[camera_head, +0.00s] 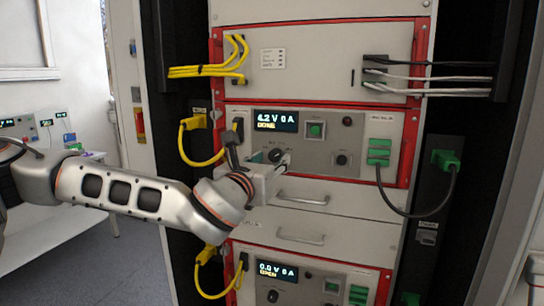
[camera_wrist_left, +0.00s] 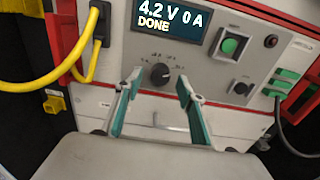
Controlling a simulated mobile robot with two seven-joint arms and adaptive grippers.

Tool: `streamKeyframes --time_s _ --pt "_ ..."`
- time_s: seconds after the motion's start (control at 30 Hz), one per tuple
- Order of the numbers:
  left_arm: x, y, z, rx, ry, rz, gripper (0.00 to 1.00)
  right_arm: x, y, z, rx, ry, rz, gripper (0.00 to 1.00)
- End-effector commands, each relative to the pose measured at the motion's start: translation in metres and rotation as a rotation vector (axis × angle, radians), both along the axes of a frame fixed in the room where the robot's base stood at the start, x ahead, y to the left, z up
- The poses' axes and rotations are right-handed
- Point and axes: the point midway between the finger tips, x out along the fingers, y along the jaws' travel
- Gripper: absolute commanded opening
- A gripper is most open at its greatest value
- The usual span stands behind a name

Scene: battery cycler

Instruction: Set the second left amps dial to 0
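The upper control panel (camera_head: 345,130) has a display (camera_wrist_left: 170,18) reading 4.2 V 0 A, DONE. Below the display is a black dial (camera_wrist_left: 160,73) with a pale pointer mark; it also shows in the head view (camera_head: 275,155), partly behind my gripper. My left gripper (camera_wrist_left: 158,92) is open, its two teal-padded fingers apart below and either side of the dial, with nothing between them. Whether a fingertip touches the panel I cannot tell. A lower panel (camera_head: 300,275) has a similar dial (camera_head: 272,296) and a display reading 0.0 V 0 A, OPEN. My right gripper is out of view.
A green button (camera_wrist_left: 229,46) and a smaller black knob (camera_wrist_left: 241,87) sit right of the dial. Yellow cables (camera_head: 200,160) loop at the left of the panel, and a dark cable (camera_head: 425,212) hangs at the right. A drawer handle (camera_head: 302,199) lies below.

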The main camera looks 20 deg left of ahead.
Motion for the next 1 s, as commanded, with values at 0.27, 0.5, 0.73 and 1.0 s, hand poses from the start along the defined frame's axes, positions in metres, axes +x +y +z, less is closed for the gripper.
streamKeyframes --time_s 0.27,0.5,0.73,1.0 --pt "0.0123 -0.0004 0.0000 -0.001 0.000 -0.001 0.39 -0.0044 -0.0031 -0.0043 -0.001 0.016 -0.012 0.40" --pt "0.0121 -0.0005 -0.0002 -0.001 0.000 -0.001 0.18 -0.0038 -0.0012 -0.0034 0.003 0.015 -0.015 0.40" --pt "0.0121 -0.0003 -0.0003 -0.002 0.000 0.000 0.01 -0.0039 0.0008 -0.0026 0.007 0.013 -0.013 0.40" --pt "0.0121 -0.0001 -0.0022 -0.058 0.003 0.000 0.01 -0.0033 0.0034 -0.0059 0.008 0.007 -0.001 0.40"
